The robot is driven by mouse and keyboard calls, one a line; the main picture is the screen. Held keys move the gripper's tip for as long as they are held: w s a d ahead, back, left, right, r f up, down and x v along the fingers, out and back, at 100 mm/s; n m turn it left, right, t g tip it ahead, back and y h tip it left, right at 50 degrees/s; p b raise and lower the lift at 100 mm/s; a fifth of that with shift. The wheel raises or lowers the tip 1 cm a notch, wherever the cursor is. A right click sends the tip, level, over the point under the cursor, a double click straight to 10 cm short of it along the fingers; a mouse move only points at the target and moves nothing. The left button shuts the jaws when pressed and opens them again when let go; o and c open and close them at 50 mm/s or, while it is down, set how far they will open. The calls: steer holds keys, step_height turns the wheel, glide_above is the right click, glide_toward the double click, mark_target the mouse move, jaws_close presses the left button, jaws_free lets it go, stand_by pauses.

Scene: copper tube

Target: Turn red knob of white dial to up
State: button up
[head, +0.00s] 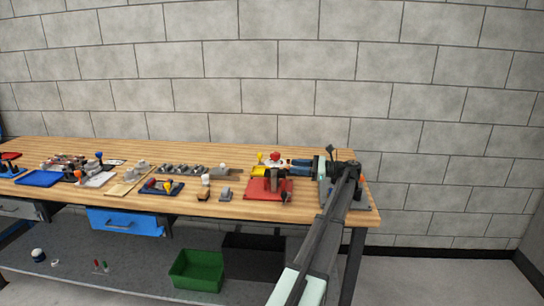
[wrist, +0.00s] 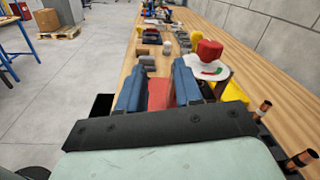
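The white dial (wrist: 222,78) has a red and green mark on its face and a red knob (wrist: 209,52) on top. In the wrist view it is just right of my gripper's right finger, which partly covers it. The knob's pointing direction is unclear. In the head view the red knob (head: 275,155) shows small at the back of the bench, left of my arm's end. My gripper (wrist: 158,78) has two blue fingers spread apart with nothing held between them. It also shows in the head view (head: 291,163), pointing left along the bench, close to the knob.
A red base (head: 262,193) lies in front of the knob. A yellow part (wrist: 238,92) is beside the dial, and copper tube ends (wrist: 265,106) rise at the right. Several small parts stand along the wooden bench (head: 220,150). A block wall is behind.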

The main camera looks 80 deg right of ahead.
steer(key=n+h, duration=0.2)
steer(key=n+g+h, duration=0.2)
steer(key=n+h, duration=0.3)
steer(key=n, duration=0.3)
glide_toward(272, 155)
steer(key=x, duration=0.3)
steer(key=d+x, duration=0.1)
steer(key=x, duration=0.3)
steer(key=s+f+x, duration=0.1)
steer(key=x, duration=0.3)
steer(key=shift+w+d, duration=0.2)
steer(key=shift+d, duration=0.25)
jaws_close()
